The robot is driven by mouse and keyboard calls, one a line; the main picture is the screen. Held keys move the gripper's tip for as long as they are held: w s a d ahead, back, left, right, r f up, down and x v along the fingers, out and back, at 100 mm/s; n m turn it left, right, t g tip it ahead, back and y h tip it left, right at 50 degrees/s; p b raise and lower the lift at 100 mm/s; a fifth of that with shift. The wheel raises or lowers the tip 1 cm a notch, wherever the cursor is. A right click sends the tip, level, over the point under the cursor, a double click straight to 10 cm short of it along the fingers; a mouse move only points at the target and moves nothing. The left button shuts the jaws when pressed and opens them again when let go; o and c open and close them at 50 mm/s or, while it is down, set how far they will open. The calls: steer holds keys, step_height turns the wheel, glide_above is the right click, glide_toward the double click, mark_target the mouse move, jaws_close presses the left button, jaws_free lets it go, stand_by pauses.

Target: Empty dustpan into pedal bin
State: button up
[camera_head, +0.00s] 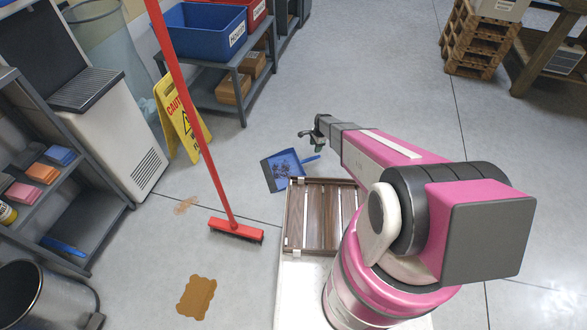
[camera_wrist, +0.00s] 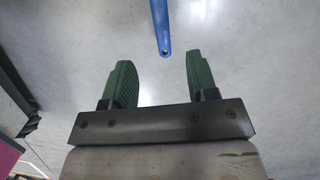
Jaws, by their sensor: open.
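A blue dustpan (camera_head: 269,174) with dark grey debris on it lies on the floor just beyond the slatted tray in the head view. Its blue handle (camera_head: 311,158) points right. My gripper (camera_head: 306,134) is above and beyond the handle in that view. In the wrist view, my gripper (camera_wrist: 159,60) is open and empty, with two green fingers. The handle's end (camera_wrist: 162,35) shows just ahead of the gap between them, apart from both. A dark metallic cylindrical bin (camera_head: 62,297) with a pedal stands at the lower left, partly cut off; its lid state is unclear.
A red broom (camera_head: 236,231) stands upright near brown spills (camera_head: 196,298) on the floor. A yellow caution sign (camera_head: 186,128), an ice machine (camera_head: 120,150) and shelves (camera_head: 88,228) line the left. A slatted wooden tray (camera_head: 312,238) is beside my arm. Floor beyond the dustpan is clear.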

mark_target(313, 157)
steer(key=shift+w+d+f, duration=0.15)
steer(key=shift+d+f, duration=0.05)
steer(key=shift+f, duration=0.25)
steer(key=shift+f, duration=0.1)
steer(key=shift+s+a+f, duration=0.1)
steer(key=shift+a+f, duration=0.1)
steer(key=shift+f, duration=1.25)
steer(key=shift+s+a+f, duration=0.1)
steer(key=shift+a+f, duration=0.15)
steer(key=shift+f, duration=1.2)
steer(key=shift+s+a+f, duration=0.1)
steer(key=shift+a+f, duration=0.1)
steer(key=shift+f, duration=1.25)
jaws_close()
step_height(313, 157, up, 12)
steer(key=shift+r, duration=0.15)
